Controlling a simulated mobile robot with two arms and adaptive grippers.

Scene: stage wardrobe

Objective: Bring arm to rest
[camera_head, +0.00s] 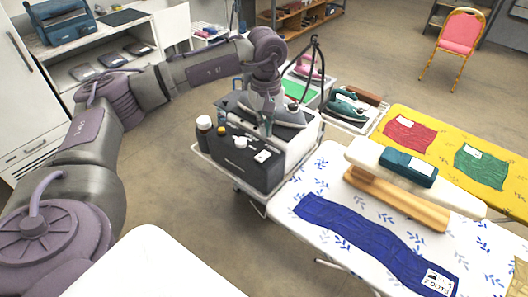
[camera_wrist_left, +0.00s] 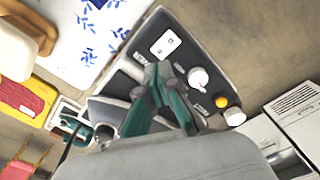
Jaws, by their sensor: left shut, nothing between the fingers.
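My left arm comes in from the left in the head view and bends down at the wrist. My left gripper (camera_head: 267,130) points down over a black box with a white knob (camera_head: 240,176). In the left wrist view its fingertips (camera_wrist_left: 158,72) are together with nothing between them. Behind them the dark panel of the box (camera_wrist_left: 195,50) shows a white card, pale knobs and a yellow knob. I cannot tell the exact gap between fingertips and panel. My right gripper is in neither view.
A flowered ironing board (camera_head: 290,222) with a blue cloth (camera_head: 360,236) stands at right. A yellow board (camera_head: 412,119) holds red and green cloths. A teal iron (camera_head: 346,107) stands behind the box. A pink chair (camera_head: 461,36) is far right. Floor is open beyond the boards.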

